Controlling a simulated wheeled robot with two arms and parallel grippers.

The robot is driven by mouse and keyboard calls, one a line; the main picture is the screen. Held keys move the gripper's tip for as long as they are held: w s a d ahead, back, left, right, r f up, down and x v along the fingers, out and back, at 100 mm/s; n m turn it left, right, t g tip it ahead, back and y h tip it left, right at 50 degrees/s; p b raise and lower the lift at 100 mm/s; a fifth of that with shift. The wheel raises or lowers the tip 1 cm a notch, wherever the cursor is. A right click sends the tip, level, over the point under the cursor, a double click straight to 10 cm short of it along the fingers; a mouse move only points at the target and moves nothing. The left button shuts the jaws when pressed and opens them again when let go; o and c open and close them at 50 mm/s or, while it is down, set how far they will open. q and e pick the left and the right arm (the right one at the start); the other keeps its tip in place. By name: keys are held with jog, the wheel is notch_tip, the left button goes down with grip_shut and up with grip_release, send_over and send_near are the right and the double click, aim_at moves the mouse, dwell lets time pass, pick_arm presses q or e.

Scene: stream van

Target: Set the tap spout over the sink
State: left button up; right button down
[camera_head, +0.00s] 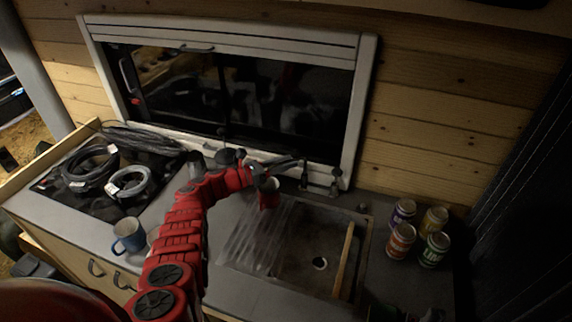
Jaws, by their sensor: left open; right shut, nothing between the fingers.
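The dark tap (303,178) stands behind the sink, in front of the window. Its spout (285,161) reaches left from the post, over the counter behind the ribbed left part of the sink. The sink (300,276) is a grey basin with a drain hole. My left arm reaches up from the lower left. Its open gripper (258,174) is at the spout's left end; whether it touches the spout I cannot tell. My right gripper (398,314) only partly shows at the bottom edge, shut and empty.
A wooden stick (343,262) lies across the sink's right side. Several cans (402,240) stand right of the sink. A blue mug (129,235) stands left of my arm. Coiled cables (92,165) lie on the hob (68,193). The window (235,95) closes off the back.

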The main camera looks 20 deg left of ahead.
pick_arm(q)
grip_shut()
dwell(1.5)
